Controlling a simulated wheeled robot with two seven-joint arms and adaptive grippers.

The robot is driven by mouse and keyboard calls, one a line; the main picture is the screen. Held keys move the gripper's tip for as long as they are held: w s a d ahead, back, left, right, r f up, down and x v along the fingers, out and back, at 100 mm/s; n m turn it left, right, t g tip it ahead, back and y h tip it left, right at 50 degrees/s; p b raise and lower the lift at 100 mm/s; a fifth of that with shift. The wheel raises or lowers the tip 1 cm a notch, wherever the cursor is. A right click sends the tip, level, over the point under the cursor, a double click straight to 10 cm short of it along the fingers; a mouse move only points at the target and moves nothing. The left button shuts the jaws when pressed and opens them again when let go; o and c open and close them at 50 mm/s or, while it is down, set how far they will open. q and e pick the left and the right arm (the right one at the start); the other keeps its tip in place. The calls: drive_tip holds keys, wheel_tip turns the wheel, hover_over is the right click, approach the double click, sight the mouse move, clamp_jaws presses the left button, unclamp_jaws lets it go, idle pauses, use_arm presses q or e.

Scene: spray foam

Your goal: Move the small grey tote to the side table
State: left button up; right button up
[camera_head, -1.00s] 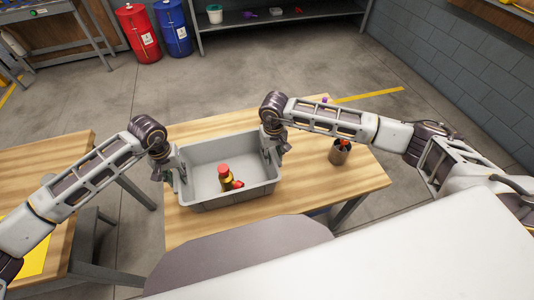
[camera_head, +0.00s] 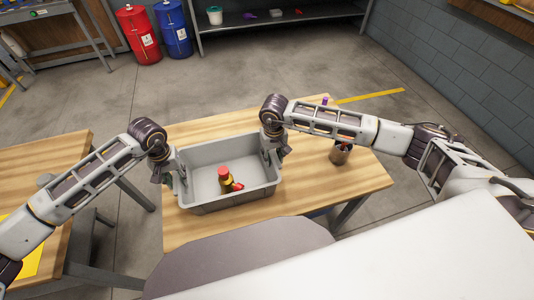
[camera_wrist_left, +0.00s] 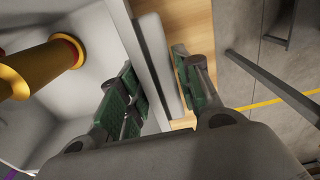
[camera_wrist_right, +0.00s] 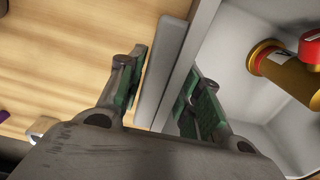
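The small grey tote (camera_head: 228,195) is on the wooden table in front of me; I cannot tell whether its base touches the top. It holds a yellow bottle with a red cap (camera_head: 225,178) and a small red item (camera_head: 238,186). My left gripper (camera_head: 181,183) has its fingers on both sides of the tote's left wall (camera_wrist_left: 165,70). My right gripper (camera_head: 272,157) grips the right wall (camera_wrist_right: 163,75) the same way. Another wooden table (camera_head: 45,165), probably the side table, stands at the left, partly behind my left arm.
A brown cup with items (camera_head: 340,153) stands on the work table's right part (camera_head: 365,178). A gap of floor (camera_head: 125,225) separates the two tables. A yellow sheet (camera_head: 28,262) lies on the left table. Red (camera_head: 138,32) and blue (camera_head: 173,28) barrels are far back.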

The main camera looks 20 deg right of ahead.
use_arm(q)
drive_tip(key=o, duration=0.3)
use_arm(e)
drive_tip(key=o, duration=0.3)
use_arm(q)
drive_tip(key=shift+r, duration=0.1)
use_arm(e)
drive_tip(key=shift+a, duration=0.1)
use_arm(q)
wheel_tip(320, 180, up, 12)
idle(0.4)
use_arm(e)
drive_tip(key=shift+r, duration=0.25)
wheel_tip(320, 180, up, 12)
drive_tip(key=shift+f, duration=0.2)
idle(0.6)
drive_tip(key=shift+r, duration=0.1)
idle(0.5)
use_arm(q)
wheel_tip(320, 180, up, 9)
drive_tip(key=p, duration=0.9)
use_arm(e)
wheel_tip(320, 180, up, 9)
use_arm(q)
drive_tip(key=shift+r+p, duration=0.5)
drive_tip(key=shift+p, duration=0.05)
use_arm(e)
drive_tip(key=shift+r, duration=0.5)
